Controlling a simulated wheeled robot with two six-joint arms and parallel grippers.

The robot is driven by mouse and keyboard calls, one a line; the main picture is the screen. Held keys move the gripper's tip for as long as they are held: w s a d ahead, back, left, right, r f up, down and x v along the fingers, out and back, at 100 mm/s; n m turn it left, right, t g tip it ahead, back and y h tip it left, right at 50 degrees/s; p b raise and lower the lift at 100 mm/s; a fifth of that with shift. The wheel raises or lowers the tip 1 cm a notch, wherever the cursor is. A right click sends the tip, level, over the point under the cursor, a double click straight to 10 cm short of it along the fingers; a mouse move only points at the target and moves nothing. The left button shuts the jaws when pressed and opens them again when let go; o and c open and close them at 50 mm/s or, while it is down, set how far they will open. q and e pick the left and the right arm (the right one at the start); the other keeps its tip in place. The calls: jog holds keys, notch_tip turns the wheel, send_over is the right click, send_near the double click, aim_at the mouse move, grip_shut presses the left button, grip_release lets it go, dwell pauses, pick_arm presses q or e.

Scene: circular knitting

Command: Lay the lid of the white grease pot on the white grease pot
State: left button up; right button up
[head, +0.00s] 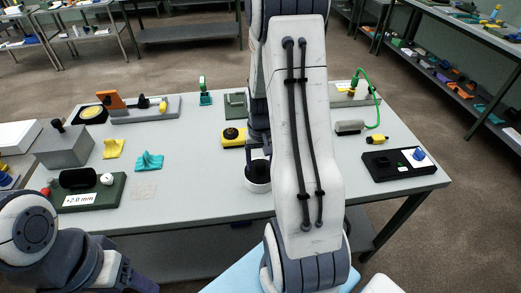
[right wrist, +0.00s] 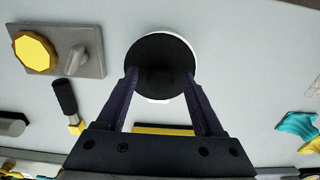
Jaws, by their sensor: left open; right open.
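The white grease pot (head: 260,187) stands near the front middle of the table, partly behind my right arm in the head view. Its black lid (right wrist: 160,50) appears as a dark disc with a darker knob-like middle, and the pot's white rim (right wrist: 153,100) shows around it. The lid appears to lie on the pot. My right gripper (right wrist: 160,76) is open, its two fingers over the lid on either side of the knob-like middle. Whether they touch it I cannot tell. My left gripper (head: 128,277) is at the lower left, off the table's front edge, away from the pot.
A yellow block with a black knob (head: 233,137) stands just behind the pot. A dark green gauge stand (head: 90,193) and a grey block (head: 64,146) are at the left. A black base (head: 399,163) is at the right.

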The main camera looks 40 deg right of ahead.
aim_at(261, 164)
notch_tip(261, 164, up, 12)
dwell(0.3)
jog(key=s+a+r+n, duration=0.2)
jog(key=a+n, duration=0.4)
jog(key=a, duration=1.2)
jog(key=s+a+n+y, duration=0.1)
jog(key=s+a+n, duration=0.6)
jog(key=s+a, duration=0.6)
jog(key=shift+s+n, duration=0.4)
jog(key=shift+s, duration=0.25)
